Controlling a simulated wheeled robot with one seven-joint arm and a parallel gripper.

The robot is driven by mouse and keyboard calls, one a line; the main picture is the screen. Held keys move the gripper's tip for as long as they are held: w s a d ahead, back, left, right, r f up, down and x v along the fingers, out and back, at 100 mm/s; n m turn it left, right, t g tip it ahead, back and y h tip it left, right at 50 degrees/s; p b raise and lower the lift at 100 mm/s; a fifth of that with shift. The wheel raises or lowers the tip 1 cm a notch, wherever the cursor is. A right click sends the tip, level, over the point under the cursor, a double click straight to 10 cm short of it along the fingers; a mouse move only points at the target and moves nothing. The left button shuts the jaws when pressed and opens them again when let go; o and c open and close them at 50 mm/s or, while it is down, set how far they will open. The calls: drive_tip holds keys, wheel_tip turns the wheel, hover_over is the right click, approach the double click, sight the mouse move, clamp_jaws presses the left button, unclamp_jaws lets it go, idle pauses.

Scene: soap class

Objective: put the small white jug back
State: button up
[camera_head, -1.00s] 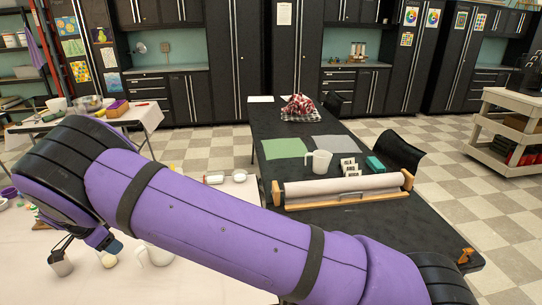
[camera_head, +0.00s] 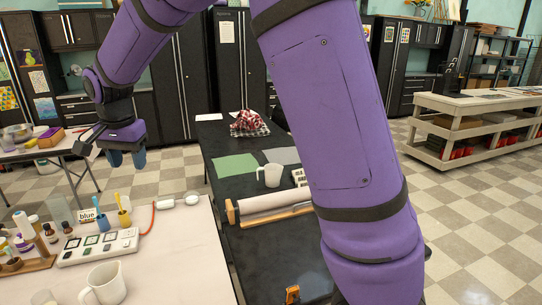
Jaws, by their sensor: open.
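A white jug (camera_head: 104,284) with a handle on its left stands upright on the near pale table (camera_head: 175,270), close to the bottom edge of the view. Another white jug (camera_head: 271,175) stands upright on the long black table (camera_head: 270,262), beside a green mat. I cannot tell from size which one is the small jug. My gripper (camera_head: 127,159) hangs in the air at upper left, its blue fingertips pointing down and apart. It is open with nothing between the fingers, clear of both jugs.
A paper roll (camera_head: 268,202) crosses the black table. My arm hides part of that table's right side. The pale table's front right is bare.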

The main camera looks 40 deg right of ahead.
drive_tip(key=s+d+r+n+t+y, duration=0.1)
drive_tip(key=s+d+r+n, duration=0.1)
drive_tip(key=s+d+r, duration=0.35)
drive_tip(key=s+d+r+n, duration=0.25)
drive_tip(key=s+d, duration=0.35)
drive_tip(key=s, duration=0.4)
drive_tip(key=s+d+n+t, duration=0.1)
drive_tip(key=s+d+n, duration=0.1)
drive_tip(key=s, duration=0.7)
drive_tip(key=s+d+n+t, duration=0.1)
drive_tip(key=s+d, duration=0.3)
drive_tip(key=s, duration=0.5)
drive_tip(key=shift+f+n+t+h, duration=0.3)
drive_tip(key=shift+f+n+h, duration=0.1)
drive_tip(key=shift+n, duration=0.05)
